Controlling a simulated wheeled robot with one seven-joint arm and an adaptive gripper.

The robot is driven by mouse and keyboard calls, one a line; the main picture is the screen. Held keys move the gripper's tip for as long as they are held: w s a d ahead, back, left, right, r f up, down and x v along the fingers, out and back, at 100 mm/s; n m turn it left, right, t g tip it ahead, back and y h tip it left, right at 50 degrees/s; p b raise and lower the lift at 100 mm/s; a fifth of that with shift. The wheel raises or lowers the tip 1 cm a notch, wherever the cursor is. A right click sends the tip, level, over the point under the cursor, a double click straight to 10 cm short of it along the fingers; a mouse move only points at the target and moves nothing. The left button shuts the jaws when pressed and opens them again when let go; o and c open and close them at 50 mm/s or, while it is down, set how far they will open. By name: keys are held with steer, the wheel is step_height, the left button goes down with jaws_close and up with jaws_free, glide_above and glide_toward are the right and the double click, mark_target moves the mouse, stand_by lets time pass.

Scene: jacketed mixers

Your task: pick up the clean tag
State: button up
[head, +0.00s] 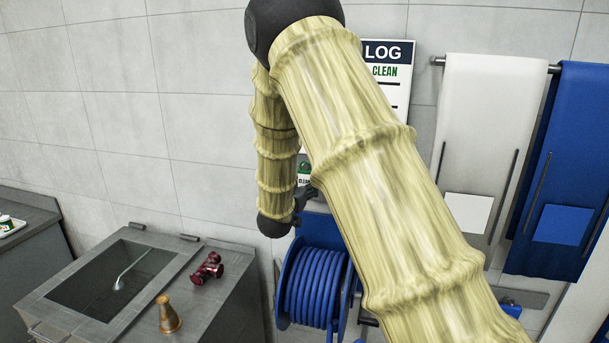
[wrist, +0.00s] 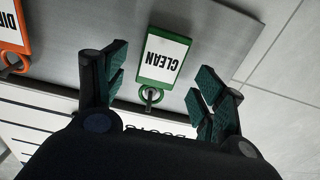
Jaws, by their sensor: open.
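The clean tag (wrist: 163,56) has a green frame and a white face reading CLEAN, upside down in the wrist view. Its ring hangs on a small hook or peg (wrist: 150,95) on a grey metal panel. In the head view my gripper (head: 305,192) is mostly hidden behind my arm, close to the wall. A small part of the tag (head: 304,178) shows there beside my arm.
An orange-framed tag (wrist: 12,28) hangs left of the clean tag. A log board (head: 393,75) is on the wall behind my arm. A blue hose reel (head: 315,288) is below my gripper.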

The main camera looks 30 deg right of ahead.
mark_target(305, 176)
steer(key=shift+p+x, duration=0.35)
steer(key=shift+x, duration=0.75)
steer(key=c, duration=0.8)
